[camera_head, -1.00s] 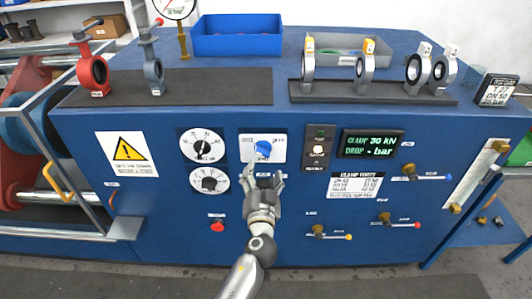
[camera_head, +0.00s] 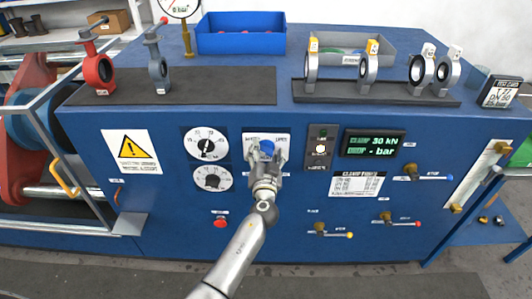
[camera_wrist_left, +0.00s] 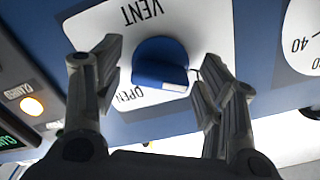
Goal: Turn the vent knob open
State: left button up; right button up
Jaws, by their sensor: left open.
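The vent knob is a blue round knob (camera_head: 267,147) on a white plate (camera_head: 250,138) on the blue panel's front. In the left wrist view the knob (camera_wrist_left: 160,65) sits between my two fingers, with the words VENT and OPEN upside down on its plate. My left gripper (camera_head: 266,158) is open at the knob, a finger on each side. In the wrist view the left gripper (camera_wrist_left: 155,85) shows a gap on the left side; the right finger is close to the knob, and whether it touches I cannot tell. My right gripper is not in view.
Two dials (camera_head: 206,144) lie left of the vent plate. A lamp switch (camera_head: 320,148) and a green display (camera_head: 372,143) are to the right. A red button (camera_head: 220,221) is below. Valves and a blue bin (camera_head: 240,40) stand on top.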

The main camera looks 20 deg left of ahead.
pick_arm(q)
jog(key=c, duration=0.9)
jog(key=shift+r, duration=0.1)
jog(key=shift+c, duration=0.6)
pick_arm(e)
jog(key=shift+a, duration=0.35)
